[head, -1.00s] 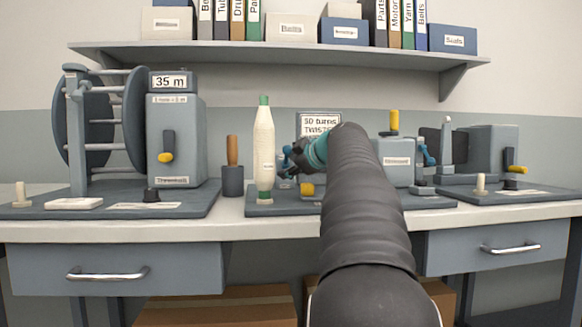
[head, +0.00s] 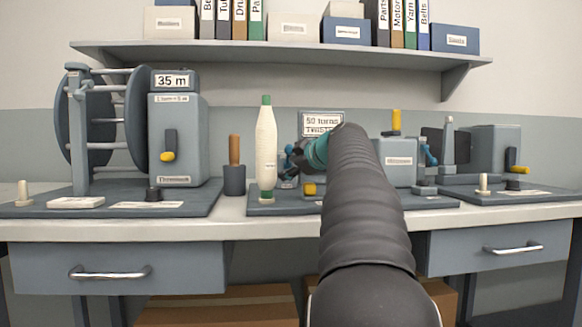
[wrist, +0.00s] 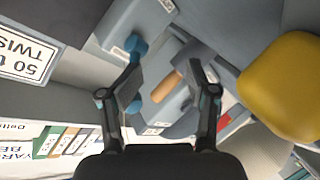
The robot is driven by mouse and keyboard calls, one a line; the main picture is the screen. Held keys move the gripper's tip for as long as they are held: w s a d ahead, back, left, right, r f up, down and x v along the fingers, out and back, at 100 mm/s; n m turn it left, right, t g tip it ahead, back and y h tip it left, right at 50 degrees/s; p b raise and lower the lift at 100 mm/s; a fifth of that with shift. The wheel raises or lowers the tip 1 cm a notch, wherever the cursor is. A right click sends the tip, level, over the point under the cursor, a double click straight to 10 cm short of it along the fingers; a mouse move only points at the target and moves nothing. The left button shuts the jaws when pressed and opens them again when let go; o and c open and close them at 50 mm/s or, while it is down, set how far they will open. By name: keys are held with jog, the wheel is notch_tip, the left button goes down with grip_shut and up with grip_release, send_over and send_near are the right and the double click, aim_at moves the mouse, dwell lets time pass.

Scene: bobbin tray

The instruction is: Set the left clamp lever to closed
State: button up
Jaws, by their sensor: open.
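My gripper (head: 298,160) is at the left part of the middle device, the twist tester, and my arm hides much of that device in the head view. In the wrist view my gripper (wrist: 166,76) is open, with nothing held between its fingers. A blue lever with rounded ends (wrist: 134,45) shows just beyond the left finger, on a grey block; the finger covers part of it. A blue part (head: 288,153) shows beside my gripper in the head view and looks like the left clamp lever. Its exact setting cannot be told. The right clamp lever (head: 430,154) is blue too.
A tan peg (wrist: 166,88) shows between the fingers in the wrist view. A large yellow knob (wrist: 284,86) is close on the right. A white yarn cone (head: 266,150) stands left of my gripper. A sign (head: 321,123) stands behind.

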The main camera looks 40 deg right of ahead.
aim_at(292, 154)
jog(key=s+r, duration=0.1)
jog(key=r, duration=0.1)
jog(key=s+r+p, duration=0.1)
jog(key=s+r, duration=0.1)
jog(key=shift+d, duration=0.1)
jog(key=s+d+r+p, duration=0.1)
jog(key=s+r+p, duration=0.3)
jog(key=s+r, duration=0.3)
jog(key=shift+s+r, duration=0.2)
jog(key=shift+r, duration=0.35)
dwell(1.1)
dwell(0.6)
jog(key=v, duration=1.2)
jog(key=shift+f, duration=0.1)
